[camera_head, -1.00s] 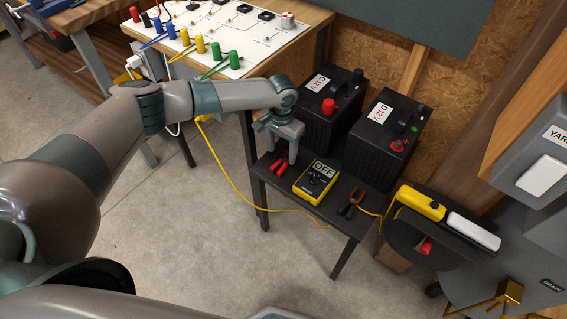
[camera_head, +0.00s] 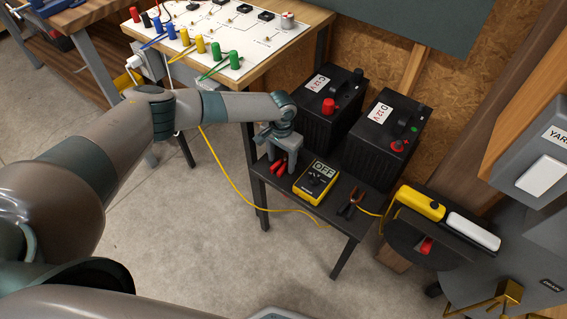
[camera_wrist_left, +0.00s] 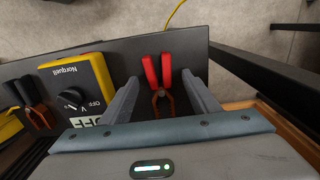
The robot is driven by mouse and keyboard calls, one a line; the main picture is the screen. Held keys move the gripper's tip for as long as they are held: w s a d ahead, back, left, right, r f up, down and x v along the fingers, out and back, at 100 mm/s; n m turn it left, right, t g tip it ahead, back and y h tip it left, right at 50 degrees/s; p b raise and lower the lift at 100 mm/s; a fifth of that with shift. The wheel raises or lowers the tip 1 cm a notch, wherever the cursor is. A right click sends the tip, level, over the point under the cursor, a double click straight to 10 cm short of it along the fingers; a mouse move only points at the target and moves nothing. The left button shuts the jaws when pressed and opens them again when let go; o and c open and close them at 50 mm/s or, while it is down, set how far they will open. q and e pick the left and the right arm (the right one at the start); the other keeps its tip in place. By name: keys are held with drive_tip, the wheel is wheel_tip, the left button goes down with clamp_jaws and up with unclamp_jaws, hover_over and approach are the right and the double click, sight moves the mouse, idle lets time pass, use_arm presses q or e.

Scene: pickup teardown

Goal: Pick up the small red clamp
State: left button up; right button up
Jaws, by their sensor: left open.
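The small red clamp (camera_head: 278,166) lies on a dark narrow shelf (camera_head: 322,213), left of the yellow multimeter (camera_head: 316,183). My left gripper (camera_head: 281,163) points down over the clamp and partly hides it. In the left wrist view, the red clamp (camera_wrist_left: 158,72) shows two red handles and copper-coloured jaws. It lies between the two open fingers of my left gripper (camera_wrist_left: 160,95), with gaps on both sides. The multimeter (camera_wrist_left: 78,88) is just left of the fingers there. My right gripper is not seen.
A second clamp with dark and orange parts (camera_head: 351,203) lies right of the multimeter. A yellow cable (camera_head: 237,185) hangs over the floor. A workbench (camera_head: 262,53) with coloured terminals stands at the back left.

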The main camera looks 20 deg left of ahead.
use_arm(q)
drive_tip(key=c, duration=1.1)
drive_tip(key=shift+c, duration=0.2)
drive_tip(key=shift+r, duration=0.1)
